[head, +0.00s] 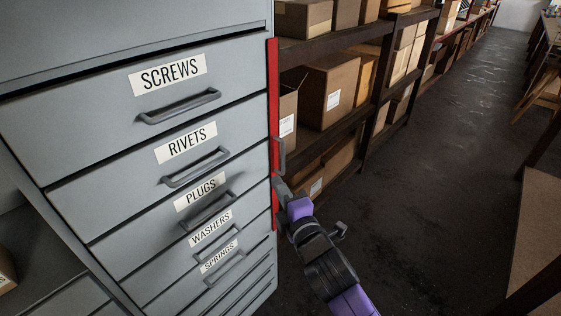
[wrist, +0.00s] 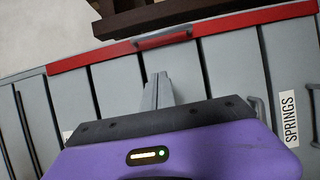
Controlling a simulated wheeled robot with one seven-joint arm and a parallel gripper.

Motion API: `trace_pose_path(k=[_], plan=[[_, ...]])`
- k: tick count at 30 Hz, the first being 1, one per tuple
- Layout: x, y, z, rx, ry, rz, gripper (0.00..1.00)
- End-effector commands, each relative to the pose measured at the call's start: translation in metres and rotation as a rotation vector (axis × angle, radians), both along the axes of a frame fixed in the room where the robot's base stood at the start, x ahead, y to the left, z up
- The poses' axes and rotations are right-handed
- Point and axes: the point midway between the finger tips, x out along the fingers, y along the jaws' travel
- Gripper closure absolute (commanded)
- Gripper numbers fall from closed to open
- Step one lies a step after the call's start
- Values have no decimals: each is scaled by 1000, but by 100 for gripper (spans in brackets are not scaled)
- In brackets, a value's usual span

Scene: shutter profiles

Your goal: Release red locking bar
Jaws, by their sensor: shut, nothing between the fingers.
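The red locking bar (head: 273,90) runs upright along the right front edge of the grey drawer cabinet (head: 60,120). Its small grey handle (head: 281,155) sticks out partway down. In the wrist view the bar (wrist: 235,23) crosses the upper part of the picture, with the handle (wrist: 163,39) on it. My gripper (head: 277,183) is just below the handle in the head view, close to the bar. In the wrist view its fingers (wrist: 158,82) are together, empty, and point toward the handle with a gap between. The bar's lower part is partly hidden behind my gripper.
The drawers carry labels such as SCREWS (head: 168,74) and SPRINGS (head: 219,256), with grey pull handles, and look closed. Shelves with cardboard boxes (head: 328,90) stand to the right of the cabinet. The dark aisle floor (head: 430,180) beyond is open.

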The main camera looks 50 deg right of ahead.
Motion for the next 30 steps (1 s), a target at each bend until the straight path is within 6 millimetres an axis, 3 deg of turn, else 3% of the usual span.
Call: trace_pose_path(k=[11,21,30], plan=[[71,-30,4,2,-3,0,100],[63,-60,1,1,0,1,100],[62,-68,0,0,-1,1,100]])
